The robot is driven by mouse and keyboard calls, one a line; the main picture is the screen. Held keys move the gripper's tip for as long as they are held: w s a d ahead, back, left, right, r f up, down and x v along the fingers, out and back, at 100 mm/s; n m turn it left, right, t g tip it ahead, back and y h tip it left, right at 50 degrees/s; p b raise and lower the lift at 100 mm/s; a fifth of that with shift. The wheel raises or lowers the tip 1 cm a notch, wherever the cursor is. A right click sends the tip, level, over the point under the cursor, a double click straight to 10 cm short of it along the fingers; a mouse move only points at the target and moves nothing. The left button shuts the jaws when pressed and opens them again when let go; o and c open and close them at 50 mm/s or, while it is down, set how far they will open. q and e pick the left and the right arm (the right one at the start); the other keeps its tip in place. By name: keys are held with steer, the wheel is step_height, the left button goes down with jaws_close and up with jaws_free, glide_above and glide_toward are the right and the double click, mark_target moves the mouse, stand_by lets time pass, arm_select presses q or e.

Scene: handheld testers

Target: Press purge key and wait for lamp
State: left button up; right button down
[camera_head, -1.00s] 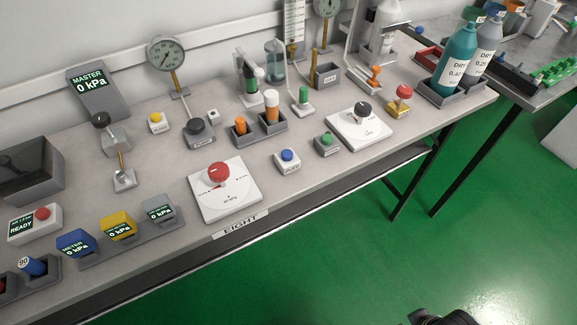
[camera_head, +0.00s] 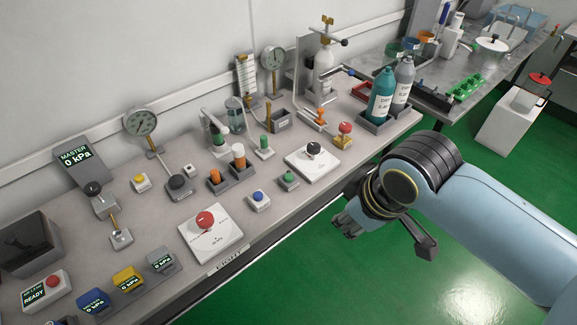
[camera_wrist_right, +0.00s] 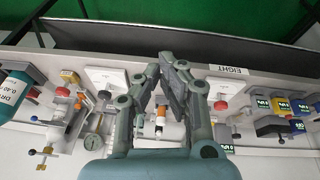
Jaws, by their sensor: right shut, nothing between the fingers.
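Several small push keys stand on the grey bench: a blue key (camera_head: 258,196) on a white block near the front edge, a green key (camera_head: 289,177) on a grey block to its right, and a yellow key (camera_head: 140,179) on a white block farther back. Their labels are too small to read, so I cannot tell which is the purge key. I cannot tell which part is the lamp. My right gripper (camera_head: 346,224) is off the bench's front edge, right of the blue key and touching nothing. In the right wrist view its fingers (camera_wrist_right: 163,66) are shut and empty.
White dial plates with a red knob (camera_head: 205,219) and a black knob (camera_head: 313,149) flank the blue and green keys. A box reading READY (camera_head: 36,296) and several kPa meters stand front left. Gauges (camera_head: 139,122) and bottles (camera_head: 382,96) stand farther back.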

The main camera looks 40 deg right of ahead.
steer(key=w+a+r+n+t+y+p, duration=0.1)
steer(key=w+r+n+p, duration=0.15)
steer(key=w+r, duration=0.25)
steer(key=w+d+f+n+t+y, duration=0.1)
steer(key=w+n+t, duration=0.1)
steer(key=w, duration=0.6)
steer(key=w+d+f+n+t+y, duration=0.1)
steer(key=w+d+f+n+t, duration=0.1)
steer(key=w+n, duration=0.3)
steer(key=w, duration=0.4)
steer(key=shift+f+b, duration=0.15)
steer(key=shift+b, duration=0.15)
steer(key=shift+d, duration=0.1)
steer(key=b, duration=0.7)
glide_above(287, 178)
step_height(287, 178, down, 8)
steer(key=shift+r, duration=0.2)
steer(key=shift+f+b, duration=0.35)
steer(key=shift+f, duration=0.25)
steer(key=shift+f, duration=0.1)
steer(key=shift+f+b, duration=0.3)
steer(key=shift+b, duration=0.1)
